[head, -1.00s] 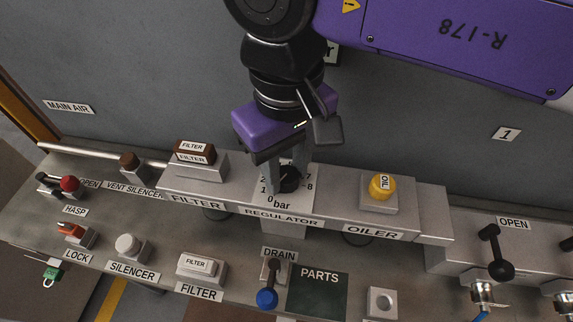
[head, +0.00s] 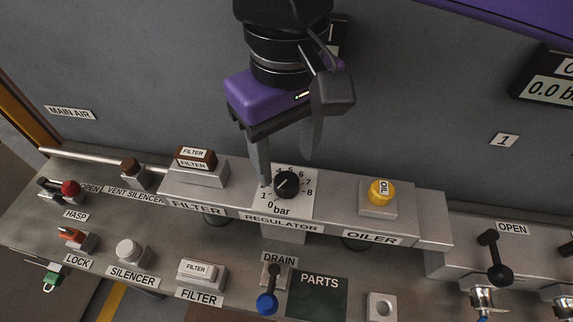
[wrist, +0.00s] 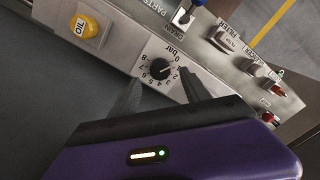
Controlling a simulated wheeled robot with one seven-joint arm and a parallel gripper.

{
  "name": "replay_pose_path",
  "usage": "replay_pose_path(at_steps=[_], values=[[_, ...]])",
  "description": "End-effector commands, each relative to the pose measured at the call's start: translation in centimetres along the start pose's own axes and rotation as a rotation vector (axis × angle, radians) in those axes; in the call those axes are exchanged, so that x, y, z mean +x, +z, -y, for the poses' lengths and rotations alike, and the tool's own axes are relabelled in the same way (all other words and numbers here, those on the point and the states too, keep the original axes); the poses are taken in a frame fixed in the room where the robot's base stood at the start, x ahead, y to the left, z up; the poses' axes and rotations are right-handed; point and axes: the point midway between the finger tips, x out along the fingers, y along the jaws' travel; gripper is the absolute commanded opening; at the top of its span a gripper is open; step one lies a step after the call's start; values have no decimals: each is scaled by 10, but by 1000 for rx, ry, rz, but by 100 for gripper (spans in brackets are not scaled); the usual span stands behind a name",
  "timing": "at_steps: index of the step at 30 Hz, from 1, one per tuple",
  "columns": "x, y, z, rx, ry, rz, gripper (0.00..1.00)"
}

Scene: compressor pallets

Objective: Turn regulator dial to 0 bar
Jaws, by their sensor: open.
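The regulator dial (head: 287,184) is a round black knob on a white scale plate (head: 296,207) above the REGULATOR label. Its light pointer mark is directed to the lower left, toward the low end of the scale around 0 and 1; the exact value is hard to read. The dial also shows in the wrist view (wrist: 160,71). My gripper (head: 285,171) is open and empty. Its fingers are spread just above and behind the dial, with the left fingertip close to the plate's left edge. The right finger is raised at the dial's upper right.
A display (head: 553,88) at the right edge partly shows "0.0 ba". The brown filter block (head: 195,157) is left of the dial and the yellow oiler cap (head: 381,191) is right. The blue-tipped drain lever (head: 268,300) is in front. The grey wall is close behind.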

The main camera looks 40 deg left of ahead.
Motion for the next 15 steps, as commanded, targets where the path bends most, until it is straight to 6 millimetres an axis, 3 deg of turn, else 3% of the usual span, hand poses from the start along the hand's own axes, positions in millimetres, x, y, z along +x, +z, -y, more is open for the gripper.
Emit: replay_pose_path(at_steps=[6,15], values=[[-27,0,0,1,0,-1,55],[-31,0,0,0,-1,0,55]])
